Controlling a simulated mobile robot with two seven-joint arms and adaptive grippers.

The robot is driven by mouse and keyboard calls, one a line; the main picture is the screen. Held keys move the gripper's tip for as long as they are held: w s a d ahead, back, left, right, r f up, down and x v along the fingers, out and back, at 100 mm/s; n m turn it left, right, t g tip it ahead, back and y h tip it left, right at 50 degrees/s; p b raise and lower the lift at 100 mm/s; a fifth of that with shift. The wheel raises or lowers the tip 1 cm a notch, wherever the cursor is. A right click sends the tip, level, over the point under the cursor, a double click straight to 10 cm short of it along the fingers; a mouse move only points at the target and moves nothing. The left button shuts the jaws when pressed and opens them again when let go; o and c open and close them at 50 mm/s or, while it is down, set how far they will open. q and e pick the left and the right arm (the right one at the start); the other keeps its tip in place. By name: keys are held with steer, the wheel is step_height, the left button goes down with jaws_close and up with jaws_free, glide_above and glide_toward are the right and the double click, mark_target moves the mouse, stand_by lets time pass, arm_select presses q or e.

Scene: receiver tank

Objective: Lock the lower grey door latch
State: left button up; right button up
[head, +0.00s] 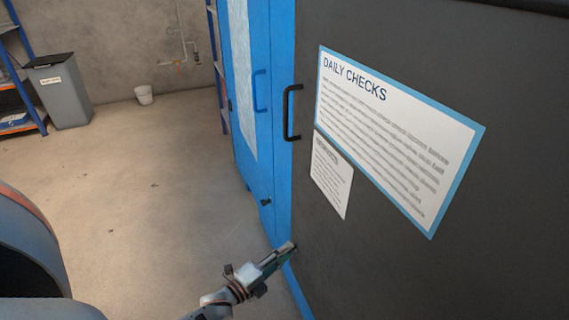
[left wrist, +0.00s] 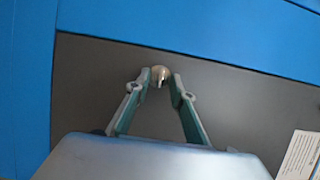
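The lower grey door latch (left wrist: 160,74) is a small, rounded metal piece near the edge of the dark grey door (left wrist: 90,80) in the left wrist view. My left gripper (left wrist: 161,80) has its two fingertips on either side of the latch, close against it, and looks shut on it. In the head view, my left gripper (head: 290,247) reaches the lower left edge of the grey door (head: 450,80). The latch is hidden behind the fingers there. Its exact turn is hard to tell. My right gripper is not in view.
A black handle (head: 288,112) stands out from the grey door above. A blue door (head: 275,50) with a blue handle (head: 257,92) and a small dark latch (head: 266,202) adjoins it.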

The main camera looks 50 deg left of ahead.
arm_select(q)
steer(key=shift+s, duration=0.15)
steer(key=s, duration=1.1)
steer(key=shift+s, duration=0.35)
